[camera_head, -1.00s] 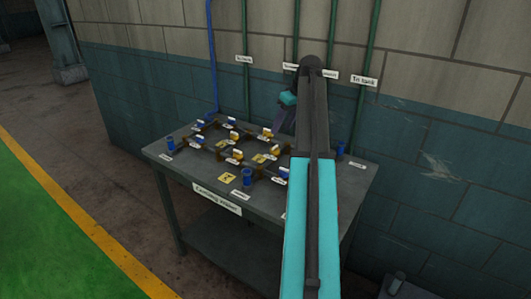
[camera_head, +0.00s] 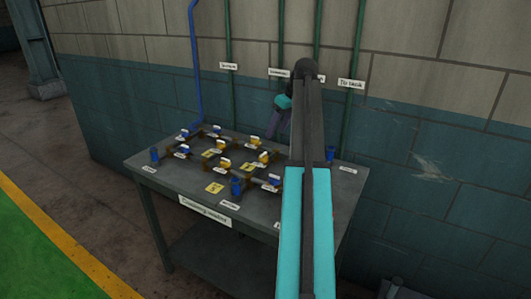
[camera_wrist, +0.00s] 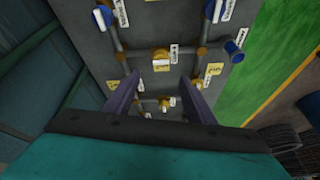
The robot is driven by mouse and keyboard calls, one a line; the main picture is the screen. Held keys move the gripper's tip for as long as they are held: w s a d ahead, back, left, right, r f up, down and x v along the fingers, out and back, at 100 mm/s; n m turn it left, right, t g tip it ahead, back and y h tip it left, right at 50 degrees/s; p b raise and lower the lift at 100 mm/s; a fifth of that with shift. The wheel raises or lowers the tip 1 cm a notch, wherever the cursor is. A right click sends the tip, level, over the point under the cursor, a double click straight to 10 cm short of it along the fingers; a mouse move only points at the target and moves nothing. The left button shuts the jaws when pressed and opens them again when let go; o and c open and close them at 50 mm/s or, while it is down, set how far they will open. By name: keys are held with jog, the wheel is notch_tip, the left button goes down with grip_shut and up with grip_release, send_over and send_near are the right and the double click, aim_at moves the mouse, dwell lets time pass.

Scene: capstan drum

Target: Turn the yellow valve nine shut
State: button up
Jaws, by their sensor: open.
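Several yellow valves with white handles sit on the pipework on the grey table in the head view, one of them a yellow valve (camera_head: 262,157) near the middle. The valve labels are too small to read, so I cannot tell which is valve nine. My gripper (camera_head: 278,124) hangs over the table's back right part, partly hidden by my arm. In the wrist view my gripper (camera_wrist: 157,88) is open and empty, its purple fingers apart above the pipework. One yellow valve (camera_wrist: 161,56) shows just beyond the fingertips; another yellow valve (camera_wrist: 164,103) shows between the fingers, lower down.
Blue valves (camera_wrist: 104,17) and blue pipe ends (camera_head: 236,187) share the table (camera_head: 165,186). A blue pipe (camera_head: 193,70) and green pipes run up the wall behind. My arm hides the table's right part. Open floor lies to the left.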

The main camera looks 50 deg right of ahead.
aim_at(265, 154)
jog(key=p+x, duration=0.1)
jog(key=x, duration=1.2)
